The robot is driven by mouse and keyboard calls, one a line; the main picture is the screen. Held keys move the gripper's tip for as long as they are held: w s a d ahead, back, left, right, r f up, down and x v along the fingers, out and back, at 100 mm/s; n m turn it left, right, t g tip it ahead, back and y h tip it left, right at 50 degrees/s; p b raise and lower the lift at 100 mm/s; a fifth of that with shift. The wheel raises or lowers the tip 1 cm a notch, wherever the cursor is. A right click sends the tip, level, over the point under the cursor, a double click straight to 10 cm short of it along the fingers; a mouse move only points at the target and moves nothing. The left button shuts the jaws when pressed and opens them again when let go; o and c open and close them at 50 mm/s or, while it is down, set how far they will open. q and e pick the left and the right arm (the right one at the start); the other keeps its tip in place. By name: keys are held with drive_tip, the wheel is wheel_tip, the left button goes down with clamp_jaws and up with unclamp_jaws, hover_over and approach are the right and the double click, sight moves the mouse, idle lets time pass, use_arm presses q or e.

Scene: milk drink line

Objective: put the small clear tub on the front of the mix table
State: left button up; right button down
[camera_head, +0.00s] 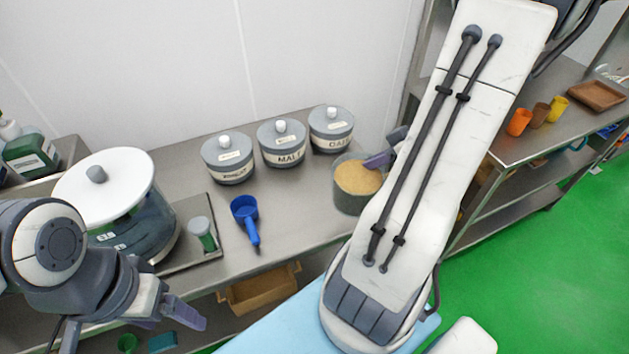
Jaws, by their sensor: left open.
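A small clear tub (350,202) holding tan powder stands upright at the right end of a steel table (290,232). A purple-grey finger of my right gripper (379,160) shows at the tub's upper right rim. The rest of that gripper is hidden behind my white arm link, so its grip on the tub cannot be told. My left gripper (168,316) is open and empty at the lower left, in front of the table edge and apart from the tub. I cannot tell which surface is the mix table.
Several lidded canisters (282,143) line the table's back. A blue scoop (244,212), a green-filled container (203,235) and a large white-lidded vessel (105,185) stand left of the tub. A right-hand shelf table (540,145) holds cups and a brown tray (597,95).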

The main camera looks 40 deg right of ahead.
drive_tip(key=b+x, duration=0.1)
drive_tip(key=x, duration=0.4)
drive_tip(key=w+d+b+x, duration=0.1)
drive_tip(key=x, duration=0.4)
drive_tip(key=d+b+x, duration=0.1)
drive_tip(key=x, duration=0.4)
drive_tip(key=shift+w+d+r, duration=0.2)
drive_tip(key=shift+w+r, duration=0.05)
drive_tip(key=shift+w, duration=0.1)
drive_tip(key=c, duration=0.9)
unclamp_jaws()
drive_tip(key=shift+o, duration=0.2)
